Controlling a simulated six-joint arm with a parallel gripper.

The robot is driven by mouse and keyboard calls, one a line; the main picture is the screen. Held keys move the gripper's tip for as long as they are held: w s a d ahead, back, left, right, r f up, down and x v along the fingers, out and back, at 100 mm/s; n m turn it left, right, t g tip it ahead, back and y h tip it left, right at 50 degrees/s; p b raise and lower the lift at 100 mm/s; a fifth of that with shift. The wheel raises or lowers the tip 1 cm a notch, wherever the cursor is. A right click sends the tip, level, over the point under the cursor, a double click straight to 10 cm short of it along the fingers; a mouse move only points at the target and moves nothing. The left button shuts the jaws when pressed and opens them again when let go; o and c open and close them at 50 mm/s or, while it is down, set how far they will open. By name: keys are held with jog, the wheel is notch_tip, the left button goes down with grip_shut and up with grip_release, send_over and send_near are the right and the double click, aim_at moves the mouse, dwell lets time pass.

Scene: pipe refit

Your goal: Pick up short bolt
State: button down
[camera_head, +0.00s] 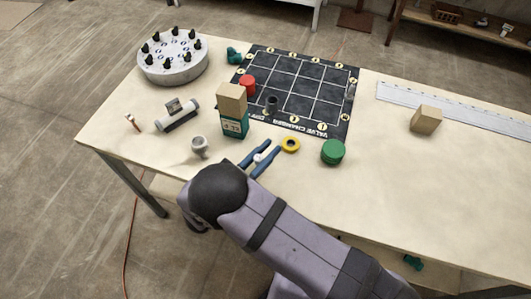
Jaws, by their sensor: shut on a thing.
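My gripper (274,147) shows as two blue fingers just beyond the dark joint of my arm, low over the near part of the table. It is shut on a small pale piece, taken to be the short bolt (259,157), which shows between the fingers. Much of the bolt and the base of the gripper are hidden, and I cannot tell whether the bolt touches the table.
A yellow ring (291,144) and a green cap (333,152) lie to the right. Stacked blocks (232,103) and a grey cup (200,147) stand to the left. A black gridded mat (310,88) lies behind. The table's right front is clear.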

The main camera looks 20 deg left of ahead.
notch_tip(320, 180, up, 10)
jog(key=b, duration=0.1)
dwell(0.5)
jog(key=shift+f, duration=0.2)
